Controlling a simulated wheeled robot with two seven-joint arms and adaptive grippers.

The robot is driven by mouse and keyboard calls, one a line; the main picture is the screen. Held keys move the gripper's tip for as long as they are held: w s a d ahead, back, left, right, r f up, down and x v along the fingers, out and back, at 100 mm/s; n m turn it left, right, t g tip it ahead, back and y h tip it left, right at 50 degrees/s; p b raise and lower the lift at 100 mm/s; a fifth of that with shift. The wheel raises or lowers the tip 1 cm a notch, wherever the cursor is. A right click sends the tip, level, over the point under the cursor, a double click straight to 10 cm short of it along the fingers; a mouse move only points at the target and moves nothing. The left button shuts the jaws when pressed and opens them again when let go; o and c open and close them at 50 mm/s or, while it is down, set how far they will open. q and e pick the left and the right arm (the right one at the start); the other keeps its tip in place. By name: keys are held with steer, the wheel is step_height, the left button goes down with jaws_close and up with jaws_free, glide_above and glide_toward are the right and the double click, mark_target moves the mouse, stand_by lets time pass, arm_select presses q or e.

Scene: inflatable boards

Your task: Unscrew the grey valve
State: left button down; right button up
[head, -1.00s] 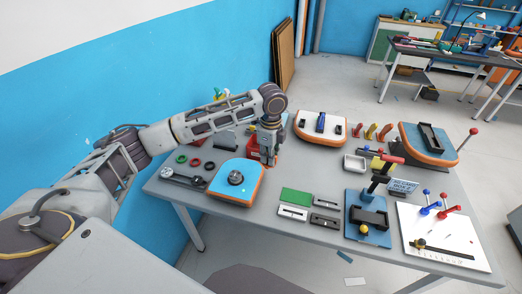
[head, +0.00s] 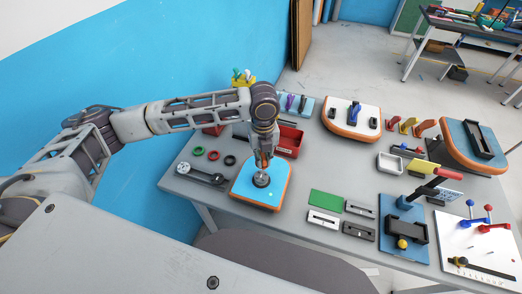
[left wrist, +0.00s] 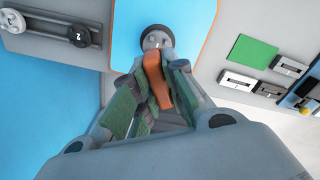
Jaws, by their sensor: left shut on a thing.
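The grey valve (head: 261,180) is a round dark grey piece on the blue board with orange sides (head: 248,197), at the table's near left. It also shows in the left wrist view (left wrist: 156,38), at top centre. My left gripper (head: 263,160) is directly above the valve, pointing down. In the left wrist view, its green-padded fingers (left wrist: 153,98) are shut on an orange tool (left wrist: 156,80). The tool's far end overlaps the valve's near edge; I cannot tell whether it touches or is seated in it. My right gripper is not in view.
A dark bar with round pieces (head: 201,174) and several coloured rings lie left of the board. A red bin (head: 290,141) stands behind. A green plate (head: 326,202) and slotted blocks lie to the right. Other boards and fixtures fill the table's right side.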

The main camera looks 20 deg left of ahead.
arm_select(q)
steer(key=shift+w+a+m, duration=0.15)
steer(key=shift+a+m, duration=0.2)
steer(key=shift+m, duration=1.25)
steer(key=shift+d+r+m, duration=0.1)
steer(key=shift+r+m, duration=0.05)
steer(key=shift+m, duration=1.35)
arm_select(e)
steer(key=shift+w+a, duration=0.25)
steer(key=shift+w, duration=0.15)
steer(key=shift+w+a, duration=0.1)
arm_select(q)
steer(key=shift+f, duration=0.6)
steer(key=shift+f+b, duration=0.9)
steer(key=shift+f, duration=1.45)
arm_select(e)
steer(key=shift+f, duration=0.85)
arm_select(q)
steer(key=shift+p, duration=0.9)
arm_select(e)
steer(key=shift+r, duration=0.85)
